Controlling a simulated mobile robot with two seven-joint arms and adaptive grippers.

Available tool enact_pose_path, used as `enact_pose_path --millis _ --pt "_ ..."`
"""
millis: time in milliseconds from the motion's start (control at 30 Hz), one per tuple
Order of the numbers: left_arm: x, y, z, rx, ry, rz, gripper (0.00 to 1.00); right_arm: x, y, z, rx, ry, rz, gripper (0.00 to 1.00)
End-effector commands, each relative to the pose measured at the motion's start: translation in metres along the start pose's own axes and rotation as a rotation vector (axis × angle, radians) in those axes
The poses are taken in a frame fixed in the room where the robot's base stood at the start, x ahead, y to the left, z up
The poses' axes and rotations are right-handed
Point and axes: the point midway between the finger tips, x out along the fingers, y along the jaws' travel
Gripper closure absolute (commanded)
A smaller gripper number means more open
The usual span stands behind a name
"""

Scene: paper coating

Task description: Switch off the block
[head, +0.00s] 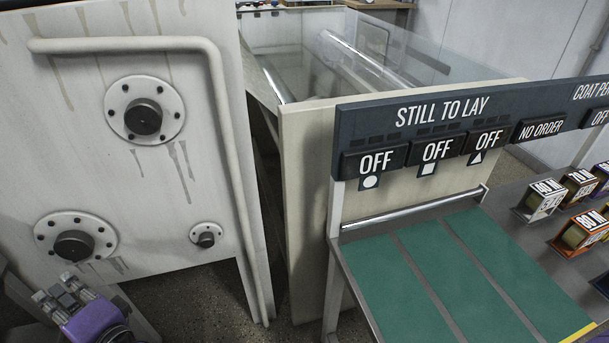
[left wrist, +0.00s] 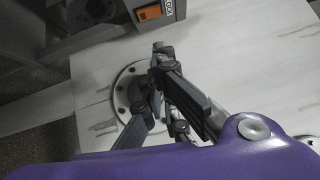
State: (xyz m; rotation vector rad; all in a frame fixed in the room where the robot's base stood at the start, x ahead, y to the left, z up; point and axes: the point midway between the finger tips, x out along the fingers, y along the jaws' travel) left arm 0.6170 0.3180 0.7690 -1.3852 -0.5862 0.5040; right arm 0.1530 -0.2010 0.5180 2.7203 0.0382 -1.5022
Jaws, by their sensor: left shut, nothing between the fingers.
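The block's switch shows only in the left wrist view, as an orange rocker (left wrist: 149,13) on a dark grey box at the top edge. A white label (left wrist: 169,8) beside it is cut off, with "LOCK" showing. My left gripper (head: 58,296) is at the lower left of the head view, in front of the pale machine panel. In the left wrist view the left gripper (left wrist: 160,62) is shut and empty, below the switch and apart from it. My right gripper is not in view.
The pale machine panel (head: 90,100) has round bolted flanges and a bent pipe (head: 222,120). A dark board (head: 440,125) reads "STILL TO LAY" with several "OFF" signs. Below it is a table with green strips (head: 395,290). Several labelled blocks (head: 545,200) stand at the right.

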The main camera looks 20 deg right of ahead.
Motion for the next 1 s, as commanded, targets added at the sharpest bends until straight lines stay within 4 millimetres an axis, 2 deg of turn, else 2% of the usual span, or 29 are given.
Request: enact_pose_path --millis 133,233,633,800,1000 --pt "0.009 0.000 0.000 0.000 0.001 0.000 1.00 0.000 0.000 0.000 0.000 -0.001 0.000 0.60" --pt "0.023 -0.001 0.000 0.001 0.001 -0.003 1.00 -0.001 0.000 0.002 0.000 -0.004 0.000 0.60" --pt "0.106 0.000 0.002 0.002 0.000 -0.001 1.00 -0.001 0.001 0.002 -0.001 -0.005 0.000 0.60" --pt "0.121 -0.001 0.021 0.002 0.000 -0.001 1.00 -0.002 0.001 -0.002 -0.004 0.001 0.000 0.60" --pt "0.128 0.000 0.028 -0.001 0.002 0.001 1.00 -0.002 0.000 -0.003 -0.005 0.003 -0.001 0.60"
